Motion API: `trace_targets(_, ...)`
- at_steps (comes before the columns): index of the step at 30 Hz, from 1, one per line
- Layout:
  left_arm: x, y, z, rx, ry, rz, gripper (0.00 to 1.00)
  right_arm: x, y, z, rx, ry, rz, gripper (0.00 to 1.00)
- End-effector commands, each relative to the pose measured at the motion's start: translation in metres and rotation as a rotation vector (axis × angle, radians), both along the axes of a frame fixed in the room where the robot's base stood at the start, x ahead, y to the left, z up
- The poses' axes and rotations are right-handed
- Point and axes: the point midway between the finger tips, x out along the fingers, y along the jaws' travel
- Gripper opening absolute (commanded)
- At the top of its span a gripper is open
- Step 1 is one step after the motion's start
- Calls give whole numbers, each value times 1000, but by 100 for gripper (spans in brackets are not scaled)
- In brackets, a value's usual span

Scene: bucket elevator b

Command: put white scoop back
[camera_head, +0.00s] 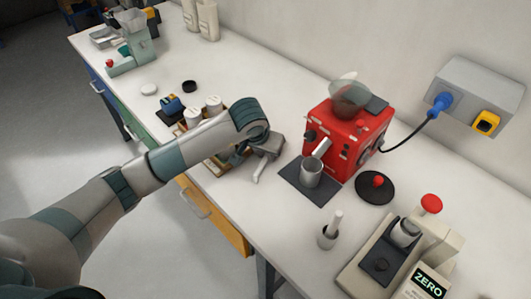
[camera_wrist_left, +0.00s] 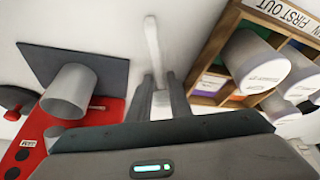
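The white scoop (camera_wrist_left: 152,42) shows in the left wrist view as a long pale handle that reaches down between my left gripper's fingers (camera_wrist_left: 160,82). In the head view a pale slim piece, probably the same scoop (camera_head: 259,172), shows below my left gripper (camera_head: 264,156), over the table between the wooden rack and the red grinder. The two fingers are a little apart, with the pale piece between them; whether they press on it I cannot tell. The far part of the scoop is hidden by the gripper. My right gripper is not in view.
The wooden rack (camera_wrist_left: 223,25) with white-lidded jars (camera_wrist_left: 257,65) stands beside the gripper. A metal cup (camera_head: 311,172) stands on a dark mat (camera_head: 298,188) by the red grinder (camera_head: 345,137). A small holder (camera_head: 326,239) with a white stick and a scale (camera_head: 372,284) stand nearer.

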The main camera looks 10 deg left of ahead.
Motion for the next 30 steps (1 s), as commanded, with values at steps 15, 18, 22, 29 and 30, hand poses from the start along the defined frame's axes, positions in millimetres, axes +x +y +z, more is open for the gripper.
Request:
trace_targets(15, 0, 0, 5, -1, 1, 0, 29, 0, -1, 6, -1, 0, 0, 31)
trace_targets(18, -2, 1, 11, -1, -3, 0, 29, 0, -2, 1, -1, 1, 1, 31)
trace_targets(22, -8, 2, 26, 0, -5, -1, 29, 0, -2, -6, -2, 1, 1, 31)
trace_targets(29, -24, 6, 65, 1, -6, -1, 29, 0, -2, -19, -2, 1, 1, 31)
trace_targets(30, -27, 5, 72, 0, -6, -2, 29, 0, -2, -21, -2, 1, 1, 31)
